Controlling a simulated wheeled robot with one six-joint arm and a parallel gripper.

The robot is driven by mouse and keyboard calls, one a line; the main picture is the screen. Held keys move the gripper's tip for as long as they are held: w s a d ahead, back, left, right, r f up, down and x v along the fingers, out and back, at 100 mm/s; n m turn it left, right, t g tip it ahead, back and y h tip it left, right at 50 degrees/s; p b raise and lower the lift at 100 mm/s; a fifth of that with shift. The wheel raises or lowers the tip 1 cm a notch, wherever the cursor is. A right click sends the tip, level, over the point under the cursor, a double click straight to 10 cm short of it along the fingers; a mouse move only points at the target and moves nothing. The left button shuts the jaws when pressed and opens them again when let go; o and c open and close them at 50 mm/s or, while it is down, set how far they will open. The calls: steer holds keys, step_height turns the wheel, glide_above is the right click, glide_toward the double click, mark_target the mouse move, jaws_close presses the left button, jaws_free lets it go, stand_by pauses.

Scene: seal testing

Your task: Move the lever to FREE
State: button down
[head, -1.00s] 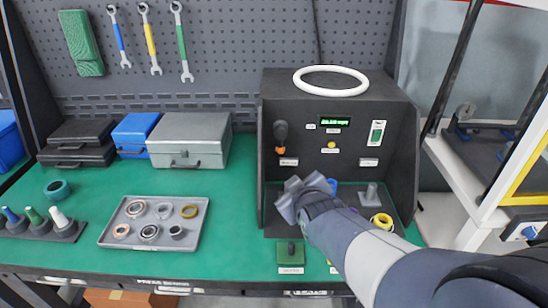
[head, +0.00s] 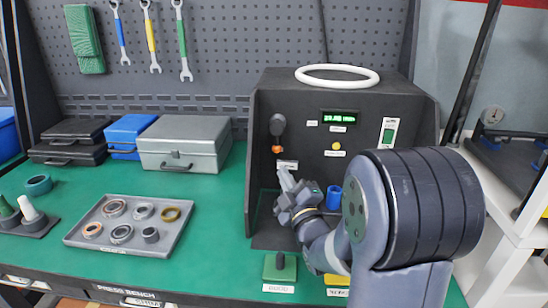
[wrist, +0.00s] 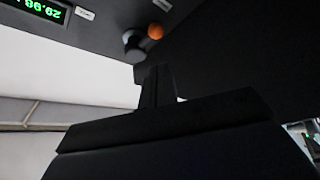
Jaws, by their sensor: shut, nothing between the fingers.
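The lever (head: 277,126) is on the left part of the dark test box's front panel, a dark rounded piece with an orange end (head: 277,149) hanging below it. A white label (head: 287,165) sits under it, too small to read. In the wrist view the orange ball end (wrist: 155,31) and grey lever body (wrist: 134,46) show beyond the fingers. My gripper (head: 285,174) is shut and empty, pointing up just below the lever, apart from it in the head view. The wrist view shows its closed dark fingers (wrist: 155,88).
The panel also has a green display (head: 340,119), a yellow button (head: 336,146) and a green switch (head: 388,134). A white ring (head: 337,69) lies on top. A blue part (head: 334,196) stands beside my gripper. A parts tray (head: 180,232) lies left on the green bench.

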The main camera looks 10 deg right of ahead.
mark_target(275, 146)
stand_by(0.3)
steer(key=p+x, duration=0.1)
steer(key=x, duration=0.9)
steer(key=shift+p, duration=0.4)
steer(key=shift+s+d+f+n+g+y+b, duration=0.1)
steer(key=shift+d+n+g+y+b, duration=0.15)
steer(key=shift+n, duration=0.25)
steer(key=shift+s+d+n+g+y+b, duration=0.15)
steer(key=shift+n+g+b, duration=0.15)
steer(key=shift+n, duration=0.2)
steer(key=shift+s+d+n+g+b, duration=0.1)
steer(key=shift+d+n+g+b, duration=0.45)
steer(key=shift+n, duration=0.65)
steer(key=d+r+n+g+h+p, duration=0.1)
steer(key=n+p, duration=0.2)
steer(key=s+d+r+n+g+h+p, duration=0.1)
steer(key=r+n+g+p, duration=0.1)
steer(key=n+p, duration=0.1)
steer(key=d+r+n+g+h+p, duration=0.1)
steer(key=d+n+g+p, duration=0.1)
steer(key=n+p, duration=0.1)
steer(key=shift+s+d+r+n+p, duration=0.1)
steer(key=shift+s+r+n+p, duration=0.1)
steer(key=shift+n+p, duration=0.3)
steer(key=shift+r+p, duration=0.1)
steer(key=shift+p, duration=0.2)
